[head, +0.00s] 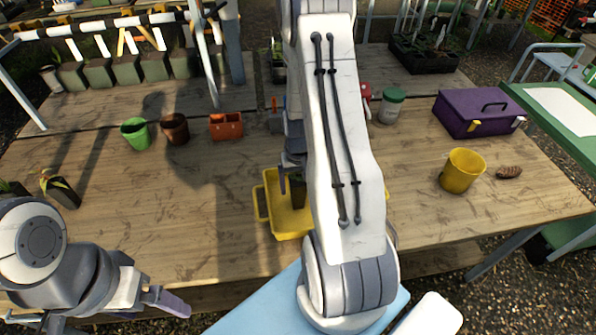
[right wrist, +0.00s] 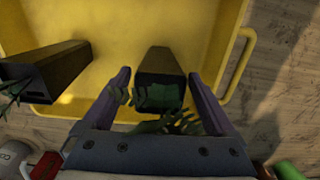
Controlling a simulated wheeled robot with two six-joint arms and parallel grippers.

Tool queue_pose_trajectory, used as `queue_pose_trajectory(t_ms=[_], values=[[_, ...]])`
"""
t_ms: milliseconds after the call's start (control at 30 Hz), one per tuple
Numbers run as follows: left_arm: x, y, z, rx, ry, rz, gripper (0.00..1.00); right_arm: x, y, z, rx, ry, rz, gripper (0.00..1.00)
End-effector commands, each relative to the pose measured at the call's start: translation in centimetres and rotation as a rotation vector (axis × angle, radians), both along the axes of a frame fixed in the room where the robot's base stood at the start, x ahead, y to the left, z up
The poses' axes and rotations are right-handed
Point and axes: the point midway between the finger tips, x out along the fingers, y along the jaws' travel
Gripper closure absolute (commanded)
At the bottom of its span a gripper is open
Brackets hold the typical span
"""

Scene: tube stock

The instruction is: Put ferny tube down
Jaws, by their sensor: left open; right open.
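The ferny tube (right wrist: 160,62) is a dark square tube with fern leaves at its near mouth, over the floor of the yellow tray (right wrist: 215,35). My right gripper (right wrist: 158,76) is open around it, one finger on each side, with a gap visible on both sides. In the head view my arm hides much of the yellow tray (head: 263,203) and most of the right gripper. A second dark tube (right wrist: 62,64) is in the tray to the left, with thin leaves at its mouth. My left gripper (head: 160,300) is open and empty at the table's front left.
Green (head: 135,133) and brown (head: 174,129) pots and an orange holder (head: 226,126) stand behind the tray. A yellow pot (head: 461,170), purple toolbox (head: 476,113) and lidded jar (head: 390,105) are on the right. The table's middle left is clear.

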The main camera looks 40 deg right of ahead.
Motion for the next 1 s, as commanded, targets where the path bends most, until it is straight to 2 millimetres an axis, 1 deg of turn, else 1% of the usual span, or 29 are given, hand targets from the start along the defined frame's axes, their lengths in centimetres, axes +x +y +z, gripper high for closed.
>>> queue_pose_trajectory(t_ms=[33,100,200,300,400,500,667,867,1000], values=[[0.0,0.0,-0.4,0.0,0.0,0.0,0.09,0.1,-0.1,1.1,-0.003,-0.006,0.0,0.09],[0.0,0.0,-0.6,0.0,0.0,0.0,0.09,0.1,-0.1,2.6,-0.003,-0.005,-0.001,0.09],[0.0,0.0,-0.8,0.0,0.0,-0.001,0.09,0.1,-0.1,4.5,-0.002,-0.004,-0.001,0.09],[0.0,0.0,-0.9,0.0,0.0,-0.001,0.09,0.0,-0.1,6.2,-0.002,-0.004,-0.001,0.09],[0.0,0.0,-1.0,0.0,0.0,-0.001,0.09,0.0,-0.1,7.3,-0.001,-0.002,-0.001,0.09],[0.0,0.0,-1.1,0.0,0.0,0.0,0.09,0.0,-0.1,7.9,0.0,-0.001,-0.001,0.09],[0.0,0.0,-1.0,0.0,0.0,0.0,0.09,-0.1,0.0,8.1,0.0,0.001,-0.001,0.09],[0.0,0.0,-1.0,0.0,0.0,0.0,0.09,-0.1,0.0,8.0,0.001,0.002,-0.001,0.09],[0.0,0.0,-0.9,0.0,0.0,0.0,0.09,-0.1,0.0,7.3,0.002,0.004,-0.001,0.09]])
